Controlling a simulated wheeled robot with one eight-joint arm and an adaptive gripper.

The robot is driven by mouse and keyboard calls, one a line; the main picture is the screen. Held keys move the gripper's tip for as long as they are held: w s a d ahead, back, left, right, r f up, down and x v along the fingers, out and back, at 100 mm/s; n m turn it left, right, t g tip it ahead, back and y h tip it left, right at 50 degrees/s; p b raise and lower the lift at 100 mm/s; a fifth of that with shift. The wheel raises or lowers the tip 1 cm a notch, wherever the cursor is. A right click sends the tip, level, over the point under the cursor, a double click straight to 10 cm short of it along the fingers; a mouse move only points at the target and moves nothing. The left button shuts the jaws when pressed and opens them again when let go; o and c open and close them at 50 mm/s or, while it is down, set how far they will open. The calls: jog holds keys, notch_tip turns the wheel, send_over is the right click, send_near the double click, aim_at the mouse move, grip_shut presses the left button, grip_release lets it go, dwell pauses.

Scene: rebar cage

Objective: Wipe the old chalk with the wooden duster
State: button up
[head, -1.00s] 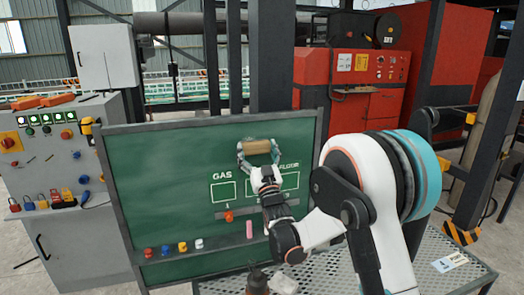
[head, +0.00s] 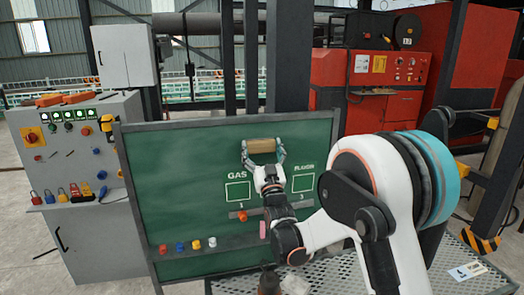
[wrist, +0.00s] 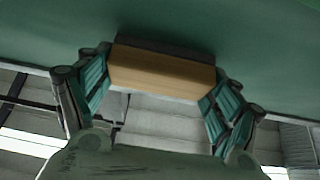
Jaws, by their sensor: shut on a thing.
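The wooden duster (head: 262,146) is held level in my gripper (head: 263,154), against or very near the upper part of the green chalkboard (head: 180,165). In the wrist view the duster's tan wooden body (wrist: 162,75) lies between the two fingers, and its dark pad (wrist: 165,48) faces the board. I cannot tell whether the pad touches the board. The duster is above and between the "GAS" lettering (head: 238,176) and the right-hand lettering (head: 303,168). Old chalk shows at most as faint pale haze, too weak to place. My arm hides part of the board's lower right.
A red knob (head: 243,216) and a pink piece (head: 263,230) are close to my wrist. A perforated metal table (head: 330,275) stands below. A grey control cabinet (head: 80,190) is at left.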

jog(key=shift+w+d+b, duration=0.25)
jog(key=shift+w+d, duration=0.25)
jog(key=shift+d, duration=1.2)
jog(key=shift+w+d+b, duration=0.2)
jog(key=shift+w+d, duration=0.25)
jog(key=shift+d, duration=1.2)
jog(key=shift+w+d+b, duration=0.25)
jog(key=shift+w+d, duration=0.25)
jog(key=shift+d, duration=1.2)
jog(key=shift+s+a+b, duration=0.15)
jog(key=shift+s+a, duration=0.3)
jog(key=shift+a, duration=1.25)
jog(key=shift+s+a+b, duration=0.1)
jog(key=shift+s+a, duration=0.35)
jog(key=shift+a, duration=1.25)
jog(key=shift+s+a+b, duration=0.15)
jog(key=shift+s+a, duration=0.3)
jog(key=shift+a, duration=1.25)
jog(key=shift+s+d+f, duration=0.1)
jog(key=shift+s, duration=0.5)
jog(key=shift+s+d+b, duration=0.1)
jog(key=shift+s+d, duration=0.15)
jog(key=shift+s, duration=0.5)
jog(key=shift+s+d+b, duration=0.15)
jog(key=shift+s+d, duration=0.05)
jog(key=shift+s, duration=0.5)
jog(key=shift+s+d+b, duration=0.1)
jog(key=shift+s+d, duration=0.15)
jog(key=shift+s, duration=0.5)
jog(key=shift+s, duration=0.15)
